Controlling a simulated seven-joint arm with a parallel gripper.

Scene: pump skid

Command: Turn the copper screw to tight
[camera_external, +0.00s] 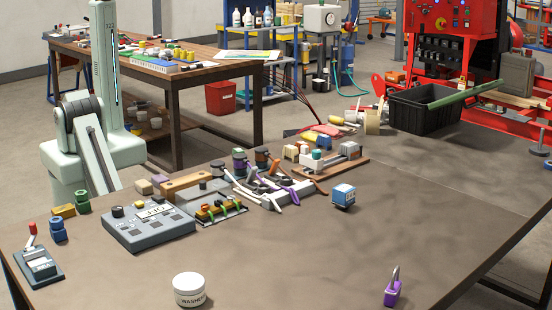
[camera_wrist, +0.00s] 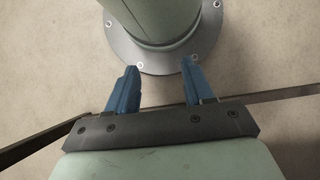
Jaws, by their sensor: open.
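I cannot make out a copper screw for certain in either view. Small fittings crowd the left and middle of the near table (camera_external: 390,240), too small to tell whether one is the screw. A wooden-based fixture (camera_external: 335,168) with a teal knob and grey blocks sits at the table's far side. In the wrist view my gripper (camera_wrist: 160,66) has its two blue fingers spread apart with nothing between them. It points down toward my own base flange and pale floor, away from the tabletop items. My gripper does not show in the external view, only pale green arm links at the left.
A grey panel box (camera_external: 150,228), a white jar (camera_external: 189,290), a purple padlock (camera_external: 392,290), a blue-and-white block (camera_external: 343,196) and a grey switch box (camera_external: 40,267) with a red-tipped lever stand on the table. Its right half is mostly clear. A black crate (camera_external: 425,115) stands beyond.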

